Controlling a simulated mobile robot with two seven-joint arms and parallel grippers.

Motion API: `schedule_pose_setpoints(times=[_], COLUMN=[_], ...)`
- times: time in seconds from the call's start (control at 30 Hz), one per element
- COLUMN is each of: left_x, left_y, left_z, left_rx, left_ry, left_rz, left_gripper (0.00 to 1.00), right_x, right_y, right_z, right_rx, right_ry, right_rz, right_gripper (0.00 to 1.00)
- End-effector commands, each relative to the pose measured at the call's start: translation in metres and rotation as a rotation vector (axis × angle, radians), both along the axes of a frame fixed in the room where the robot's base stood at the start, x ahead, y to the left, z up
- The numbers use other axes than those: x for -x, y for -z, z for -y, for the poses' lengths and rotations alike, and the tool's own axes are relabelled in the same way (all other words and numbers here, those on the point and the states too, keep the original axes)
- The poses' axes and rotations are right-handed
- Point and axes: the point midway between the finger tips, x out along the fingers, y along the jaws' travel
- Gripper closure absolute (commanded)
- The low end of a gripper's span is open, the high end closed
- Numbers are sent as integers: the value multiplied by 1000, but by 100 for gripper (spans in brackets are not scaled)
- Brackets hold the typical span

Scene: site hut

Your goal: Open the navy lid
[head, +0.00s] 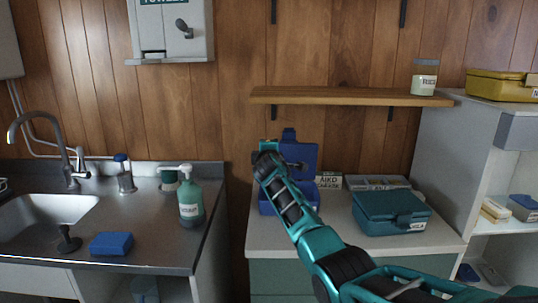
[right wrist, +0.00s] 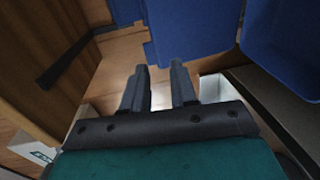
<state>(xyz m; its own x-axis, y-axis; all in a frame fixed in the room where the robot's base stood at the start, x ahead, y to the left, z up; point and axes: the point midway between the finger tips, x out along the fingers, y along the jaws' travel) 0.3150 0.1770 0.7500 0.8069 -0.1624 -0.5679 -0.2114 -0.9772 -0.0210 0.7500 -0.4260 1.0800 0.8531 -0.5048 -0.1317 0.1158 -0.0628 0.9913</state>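The navy lid (head: 305,154) stands raised, close to upright, at the back of its navy box (head: 267,206) on the counter. My right arm crosses in front of the box and hides part of both. My right gripper (head: 270,147) is at the left side of the lid, its fingers mostly hidden in the head view. In the right wrist view the two fingers (right wrist: 159,68) are apart with nothing between them. The lid (right wrist: 195,25) is just beyond the fingertips; I cannot tell if they touch. The box (right wrist: 285,45) is at upper right there. My left gripper is not in view.
A teal case (head: 385,212) and a grey divided tray (head: 375,182) stand right of the box, with a name card (head: 329,180) behind. A wooden shelf (head: 350,96) hangs above. The sink counter (head: 150,220) at left holds a green bottle (head: 190,200) and blue sponge (head: 111,244).

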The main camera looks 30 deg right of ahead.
Motion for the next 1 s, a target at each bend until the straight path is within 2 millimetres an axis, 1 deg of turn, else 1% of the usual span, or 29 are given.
schedule_pose_setpoints(times=[0.3,0.47,0.67,1.0], left_x=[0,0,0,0], left_y=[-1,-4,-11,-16], left_z=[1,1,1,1], left_rx=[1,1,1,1], left_ry=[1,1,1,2], left_rz=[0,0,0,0], left_gripper=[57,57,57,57], right_x=[1,7,25,66], right_y=[0,-2,-5,-11], right_z=[-1,-4,-15,-40], right_rx=[1,2,0,1], right_ry=[0,1,-2,-1], right_rz=[1,1,1,0], right_gripper=[68,68,68,68])
